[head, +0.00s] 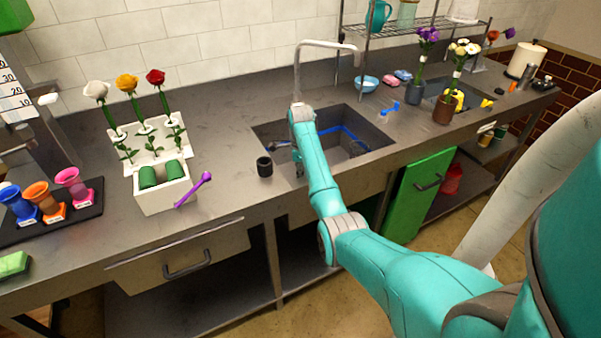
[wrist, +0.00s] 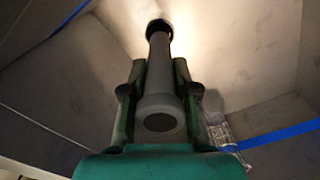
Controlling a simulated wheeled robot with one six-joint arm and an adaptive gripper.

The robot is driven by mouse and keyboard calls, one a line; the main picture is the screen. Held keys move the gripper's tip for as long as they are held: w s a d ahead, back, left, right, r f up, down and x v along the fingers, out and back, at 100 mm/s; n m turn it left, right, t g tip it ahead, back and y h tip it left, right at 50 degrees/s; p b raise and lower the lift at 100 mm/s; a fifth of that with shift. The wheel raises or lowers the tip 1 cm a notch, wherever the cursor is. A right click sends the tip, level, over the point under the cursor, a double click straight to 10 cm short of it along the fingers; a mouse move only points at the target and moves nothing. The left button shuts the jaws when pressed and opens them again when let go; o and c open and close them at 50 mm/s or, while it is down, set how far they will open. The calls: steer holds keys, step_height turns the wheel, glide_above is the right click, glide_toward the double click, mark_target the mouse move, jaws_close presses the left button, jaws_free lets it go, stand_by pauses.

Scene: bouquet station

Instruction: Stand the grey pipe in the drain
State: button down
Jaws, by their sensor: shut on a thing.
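The grey pipe (wrist: 160,103) stands between the two dark green fingers of my gripper (wrist: 160,64) in the wrist view. My gripper is shut on it. The pipe's wider end is nearest the camera and its far end points down to the sink floor. A dark round ring (wrist: 158,25), which looks like the drain, lies at that far end. I cannot tell whether the pipe's end is inside it or just above it. In the head view my forearm reaches over the sink (head: 375,131). The gripper, pipe and drain are hidden or unclear there.
A blue strip (wrist: 285,133) runs along the sink, with a pale, unclear object (wrist: 222,133) beside it. The tall faucet (head: 297,75) stands behind the sink. A small black cup (head: 264,166) is on the counter left of the sink, near the white flower planter (head: 153,199).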

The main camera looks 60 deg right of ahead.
steer(key=shift+f, duration=0.8)
steer(key=c, duration=0.8)
jaws_free()
step_height(320, 180, up, 8)
steer(key=shift+f, duration=0.25)
